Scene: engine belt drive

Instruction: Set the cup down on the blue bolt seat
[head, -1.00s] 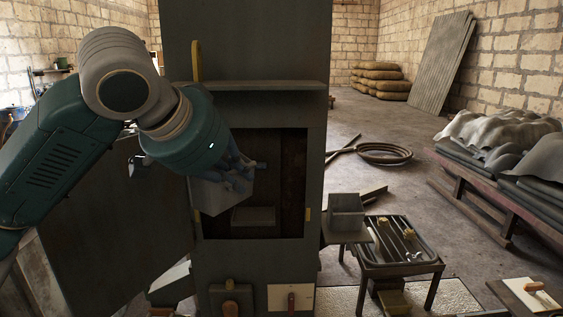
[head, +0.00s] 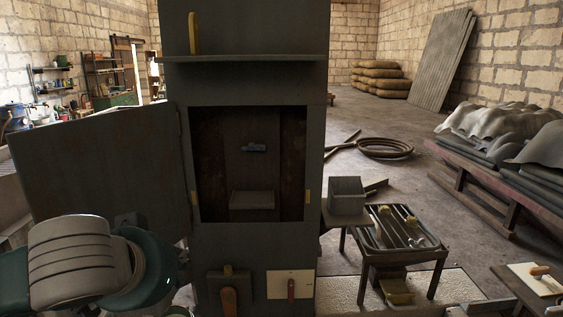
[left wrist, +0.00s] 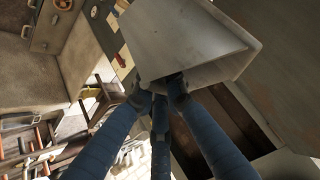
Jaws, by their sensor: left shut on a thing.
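In the left wrist view, the blue fingers of my left gripper (left wrist: 160,92) are shut on a grey, tapered, box-like piece (left wrist: 190,35), which I take to be the cup. It is tilted in that view. In the head view, my left wrist (head: 140,268) is low at the left, in front of the open cabinet door. The fingers and the cup cannot be made out there. A small blue piece (head: 254,148) sits on the back panel inside the cabinet opening; I cannot tell if it is the bolt seat. My right gripper is not in view.
The dark cabinet (head: 255,245) has a grey block (head: 252,200) inside its opening and its door (head: 100,165) swung out left. A shelf (head: 245,58) juts out above. A small table (head: 405,250) and grey box (head: 347,196) stand right of it.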

